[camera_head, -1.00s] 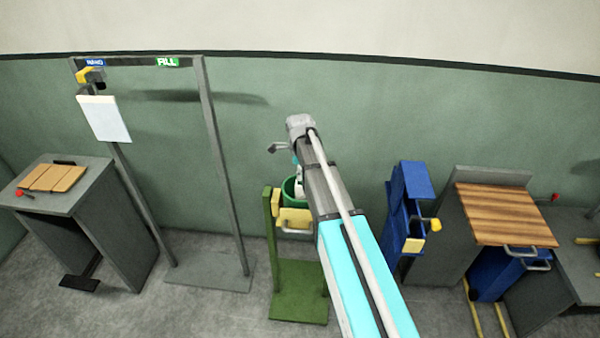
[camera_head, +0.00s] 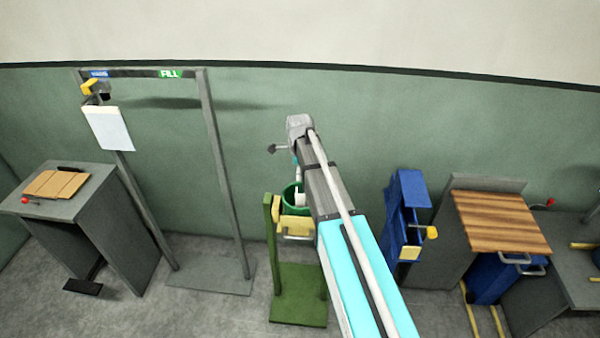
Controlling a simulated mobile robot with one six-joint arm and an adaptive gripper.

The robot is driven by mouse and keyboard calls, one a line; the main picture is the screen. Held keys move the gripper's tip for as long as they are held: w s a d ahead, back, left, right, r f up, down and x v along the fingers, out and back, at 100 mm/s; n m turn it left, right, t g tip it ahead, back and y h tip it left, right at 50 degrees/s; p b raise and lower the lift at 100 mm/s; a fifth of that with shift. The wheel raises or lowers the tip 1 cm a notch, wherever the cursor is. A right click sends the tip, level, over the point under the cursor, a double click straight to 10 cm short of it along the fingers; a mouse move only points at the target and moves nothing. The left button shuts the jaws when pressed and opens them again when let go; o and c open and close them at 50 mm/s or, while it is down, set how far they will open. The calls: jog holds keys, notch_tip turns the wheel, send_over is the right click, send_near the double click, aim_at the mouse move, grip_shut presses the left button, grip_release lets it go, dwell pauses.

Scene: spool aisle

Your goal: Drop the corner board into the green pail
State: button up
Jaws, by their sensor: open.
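The green pail (camera_head: 291,196) sits on a green stand (camera_head: 299,295) below the end of my arm. My arm covers its right side. A small pale piece (camera_head: 300,199) shows at the pail's mouth beside my arm. I cannot tell whether it is the corner board or a part of my arm, nor whether it rests in the pail. No other thing in view is clearly the corner board. My gripper is hidden behind my arm, which reaches up from the bottom right to above the pail.
A grey frame (camera_head: 221,170) with a FILL sign stands left of the pail. A grey table (camera_head: 80,195) with a tan board (camera_head: 56,184) is farther left. Blue bins (camera_head: 405,215) and a wood-topped bench (camera_head: 500,222) stand to the right. Grey floor lies in front.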

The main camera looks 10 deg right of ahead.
dwell(0.3)
jog(key=s+n, duration=2.1)
jog(key=s, duration=0.2)
jog(key=shift+s+a+n, duration=0.15)
jog(key=shift+s+n, duration=0.15)
jog(key=shift+s, duration=0.05)
dwell(1.1)
